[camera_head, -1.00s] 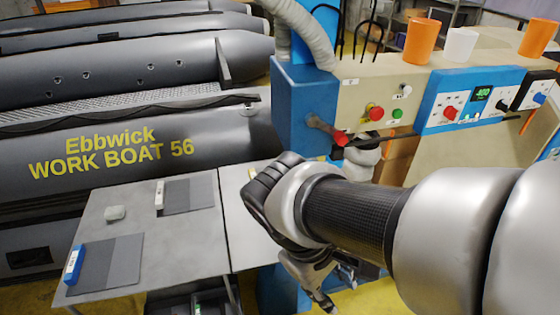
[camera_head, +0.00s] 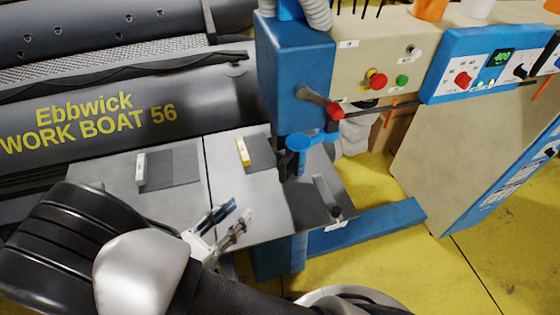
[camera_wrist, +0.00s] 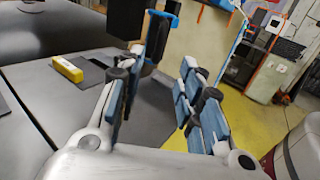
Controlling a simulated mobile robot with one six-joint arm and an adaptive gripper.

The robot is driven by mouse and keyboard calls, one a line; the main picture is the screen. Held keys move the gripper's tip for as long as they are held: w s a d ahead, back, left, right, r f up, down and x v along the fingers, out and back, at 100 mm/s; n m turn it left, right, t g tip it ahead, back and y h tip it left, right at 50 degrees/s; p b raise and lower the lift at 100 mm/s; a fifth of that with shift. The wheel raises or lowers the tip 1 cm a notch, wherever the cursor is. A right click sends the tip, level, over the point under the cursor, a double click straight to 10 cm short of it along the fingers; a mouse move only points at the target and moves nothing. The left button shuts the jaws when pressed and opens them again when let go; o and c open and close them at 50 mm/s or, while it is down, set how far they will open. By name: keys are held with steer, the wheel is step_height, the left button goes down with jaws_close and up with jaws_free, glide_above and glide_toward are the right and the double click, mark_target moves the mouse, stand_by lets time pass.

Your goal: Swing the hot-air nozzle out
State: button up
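The hot-air machine (camera_head: 370,65) has a blue housing (camera_head: 295,70) at its left end. A grey lever with a red tip (camera_head: 335,110) sticks out from that housing. Below it a blue bracket-like part (camera_head: 300,145) hangs near the grey table; I cannot tell whether it is the nozzle. A blue part also shows at the top of the wrist view (camera_wrist: 168,18). My gripper (camera_head: 229,223) is over the table's front part, left of and below the lever, apart from it. In the wrist view my gripper (camera_wrist: 172,62) has its fingers spread with nothing between them.
The grey boat (camera_head: 190,95) lies behind. Red and green buttons (camera_head: 389,81) sit on the machine's panel. Yellow floor (camera_head: 370,255) is open at right.

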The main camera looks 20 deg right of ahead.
mark_target(280, 173)
steer(key=b+x, duration=0.2)
steer(key=x, duration=1.5)
steer(key=shift+d, duration=0.1)
steer(key=shift+c, duration=0.3)
jaws_close()
